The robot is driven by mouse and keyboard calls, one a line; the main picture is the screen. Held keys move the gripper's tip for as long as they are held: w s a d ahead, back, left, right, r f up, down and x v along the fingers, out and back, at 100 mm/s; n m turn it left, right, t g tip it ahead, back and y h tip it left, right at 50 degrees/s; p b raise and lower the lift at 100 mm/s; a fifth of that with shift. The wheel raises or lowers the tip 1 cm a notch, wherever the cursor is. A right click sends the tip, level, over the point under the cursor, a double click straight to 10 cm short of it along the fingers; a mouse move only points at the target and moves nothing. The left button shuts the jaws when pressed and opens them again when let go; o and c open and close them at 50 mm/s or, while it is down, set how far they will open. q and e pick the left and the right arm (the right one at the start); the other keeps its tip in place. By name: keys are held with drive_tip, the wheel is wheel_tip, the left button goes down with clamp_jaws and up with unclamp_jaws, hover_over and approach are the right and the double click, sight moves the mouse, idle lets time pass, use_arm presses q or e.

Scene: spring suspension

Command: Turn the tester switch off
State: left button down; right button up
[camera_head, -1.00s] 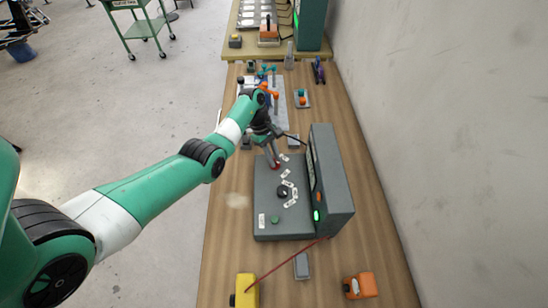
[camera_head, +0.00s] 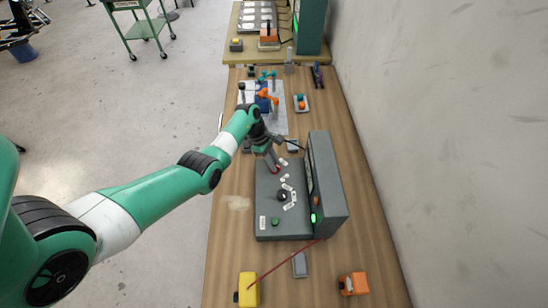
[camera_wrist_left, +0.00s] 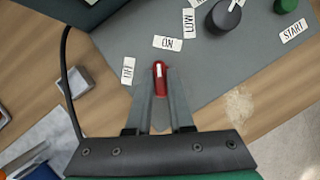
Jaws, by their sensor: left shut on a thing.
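The grey tester (camera_head: 265,205) stands on the wooden bench, with a flat base and an upright panel (camera_head: 330,185) on its right. Its red switch lever (camera_wrist_left: 160,72) shows in the left wrist view near the plate's edge. My left gripper (camera_wrist_left: 160,85) is shut on the red lever, one finger on each side. The white mark on the lever points up in that view, toward the ON label (camera_wrist_left: 168,42). The OFF label (camera_wrist_left: 128,70) lies left of the lever. In the head view my left gripper (camera_head: 275,166) partly hides the lever. My right gripper is not in view.
A dark knob (camera_wrist_left: 223,17) and a green START button (camera_wrist_left: 286,5) sit further along the plate. A green light (camera_head: 313,218) glows on the panel. A yellow block (camera_head: 248,290) and an orange block (camera_head: 354,284) stand at the near bench end.

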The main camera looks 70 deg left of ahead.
use_arm(q)
drive_tip(key=n+y+p, duration=0.1)
drive_tip(key=n+p, duration=0.2)
drive_tip(key=n+t+y+p, duration=0.1)
drive_tip(key=n+p, duration=0.2)
drive_tip(key=n+y+p, duration=0.1)
drive_tip(key=n+p, duration=0.2)
drive_tip(key=p, duration=0.1)
drive_tip(key=shift+s+d+r, duration=0.1)
drive_tip(key=shift+d+r, duration=0.15)
drive_tip(key=shift+r, duration=0.05)
drive_tip(key=n+y+p, duration=0.1)
drive_tip(key=n+p, duration=0.1)
drive_tip(key=p, duration=0.1)
drive_tip(key=shift+f+n+p, duration=0.1)
drive_tip(key=shift+n+p, duration=0.3)
drive_tip(key=shift+f+n+y, duration=0.2)
drive_tip(key=shift+n+y, duration=0.1)
drive_tip(key=shift+n, duration=0.4)
drive_tip(key=c, duration=0.8)
unclamp_jaws()
